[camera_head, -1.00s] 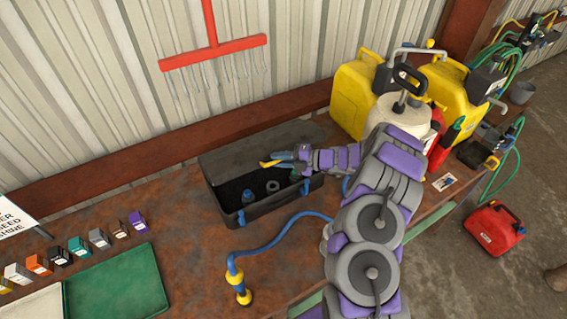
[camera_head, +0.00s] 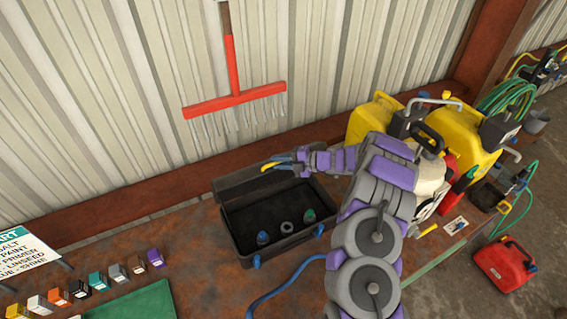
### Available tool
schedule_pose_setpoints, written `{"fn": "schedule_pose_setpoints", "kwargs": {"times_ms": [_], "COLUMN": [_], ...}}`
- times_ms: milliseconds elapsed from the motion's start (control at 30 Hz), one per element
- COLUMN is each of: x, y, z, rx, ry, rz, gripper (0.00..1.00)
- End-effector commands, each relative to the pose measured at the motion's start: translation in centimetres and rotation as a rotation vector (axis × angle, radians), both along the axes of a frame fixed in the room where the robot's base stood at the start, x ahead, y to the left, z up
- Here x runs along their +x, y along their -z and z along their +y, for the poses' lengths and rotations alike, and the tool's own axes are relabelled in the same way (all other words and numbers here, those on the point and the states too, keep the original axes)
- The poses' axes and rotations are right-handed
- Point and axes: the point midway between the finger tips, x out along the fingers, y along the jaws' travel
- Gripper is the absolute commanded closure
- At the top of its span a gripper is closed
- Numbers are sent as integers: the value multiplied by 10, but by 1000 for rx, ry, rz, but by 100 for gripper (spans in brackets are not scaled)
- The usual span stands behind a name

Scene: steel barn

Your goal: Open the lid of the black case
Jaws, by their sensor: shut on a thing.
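The black case (camera_head: 278,251) sits on the rusty bench top with its lid (camera_head: 232,188) raised at the back, on the wall side. The dark inside shows, with a blue-capped item (camera_head: 262,238), a grey ring-shaped item (camera_head: 287,227) and a green-topped item (camera_head: 309,216) in it. Blue latches show on the front. My gripper (camera_head: 273,166), with yellow and blue fingers, is at the top edge of the lid and shut on it. The exact contact is small and partly hidden.
Yellow canisters (camera_head: 372,115) and a white container (camera_head: 432,180) stand right of the case, close to my arm. Small boxes (camera_head: 97,281), a sign (camera_head: 28,252) and a green tray (camera_head: 140,303) are at the left. A red rake (camera_head: 235,100) hangs on the wall.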

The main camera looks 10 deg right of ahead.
Motion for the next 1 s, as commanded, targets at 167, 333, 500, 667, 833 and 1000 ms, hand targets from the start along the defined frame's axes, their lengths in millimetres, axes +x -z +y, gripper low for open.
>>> {"fn": "schedule_pose_setpoints", "kwargs": {"times_ms": [167,333,500,667,833,1000], "x": [9,12,12,12,12,10], "y": [-1,-2,-1,-1,-1,-2], "z": [3,6,6,6,6,2], "rx": [-14,-17,-18,-18,-19,-20], "ry": [3,2,1,0,-1,1], "rz": [44,58,60,60,59,59], "gripper": [100,100,100,100,68,61]}}
